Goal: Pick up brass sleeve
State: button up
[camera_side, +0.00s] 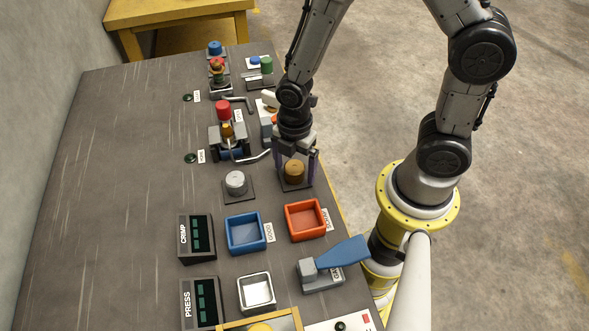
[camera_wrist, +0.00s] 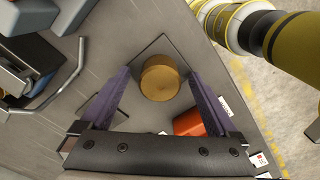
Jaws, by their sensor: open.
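The brass sleeve (camera_side: 294,171) is a short golden-brown cylinder standing upright on a dark square pad at the table's right side. It also shows in the wrist view (camera_wrist: 160,78), seen from above. My gripper (camera_side: 296,176) is open and points down over it. In the side view the purple fingers stand on either side of the sleeve. In the wrist view my gripper (camera_wrist: 158,82) has its fingers left and right of the sleeve, with a visible gap on each side. The sleeve's lower part is partly hidden.
An orange-red tray (camera_side: 306,220) and a blue tray (camera_side: 246,233) stand just in front. A fixture with a lever (camera_side: 229,139) stands behind left. A blue-handled device (camera_side: 335,264) is at the front right. The table's far left is clear.

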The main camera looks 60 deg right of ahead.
jog(key=c, duration=1.5)
jog(key=shift+r, duration=0.15)
